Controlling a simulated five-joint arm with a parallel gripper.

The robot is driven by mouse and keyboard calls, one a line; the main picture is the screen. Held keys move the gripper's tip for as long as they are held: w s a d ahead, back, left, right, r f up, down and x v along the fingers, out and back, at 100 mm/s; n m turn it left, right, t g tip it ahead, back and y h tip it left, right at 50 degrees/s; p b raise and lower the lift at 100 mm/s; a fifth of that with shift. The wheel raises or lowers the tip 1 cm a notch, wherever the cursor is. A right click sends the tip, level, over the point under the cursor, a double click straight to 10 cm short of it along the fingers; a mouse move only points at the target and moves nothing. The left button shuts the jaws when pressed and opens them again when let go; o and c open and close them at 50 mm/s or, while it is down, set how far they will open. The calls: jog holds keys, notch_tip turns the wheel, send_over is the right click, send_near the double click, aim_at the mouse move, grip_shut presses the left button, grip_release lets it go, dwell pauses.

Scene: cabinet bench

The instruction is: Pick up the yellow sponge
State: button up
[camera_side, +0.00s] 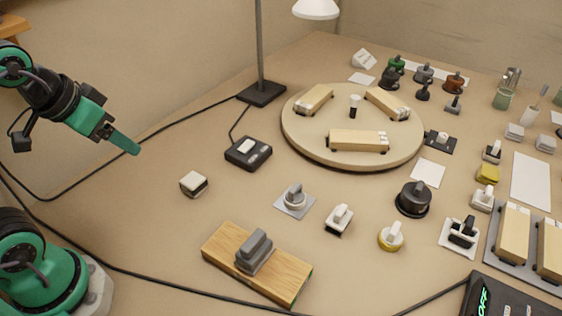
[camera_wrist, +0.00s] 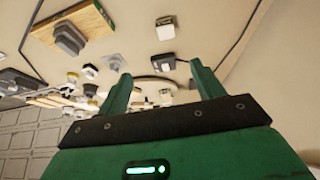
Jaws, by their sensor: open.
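The yellow sponge (camera_side: 487,173) appears as a small yellow block at the right of the bench in the side view, among small switches and a white sheet. I cannot pick it out surely in the wrist view. My gripper (camera_side: 126,143) is at the left in the side view, raised above the bench and far from the yellow block. In the wrist view my gripper (camera_wrist: 162,82) shows two green fingers spread apart with nothing between them.
A cream block (camera_side: 193,184) lies nearest my gripper. Cables cross the bench. The left middle is mostly clear.

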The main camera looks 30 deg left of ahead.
dwell(0.3)
jog(key=w+d+r+h, duration=0.1)
jog(key=w+d+r, duration=0.1)
jog(key=w+d, duration=0.6)
jog(key=g+h, duration=0.2)
send_over(392, 235)
jog(key=a, duration=0.3)
notch_tip(392, 235, down, 18)
jog(key=shift+x, duration=1.3)
jog(key=shift+s+a+f, duration=0.1)
jog(key=shift+a+f, duration=0.05)
jog(key=shift+x, duration=2.5)
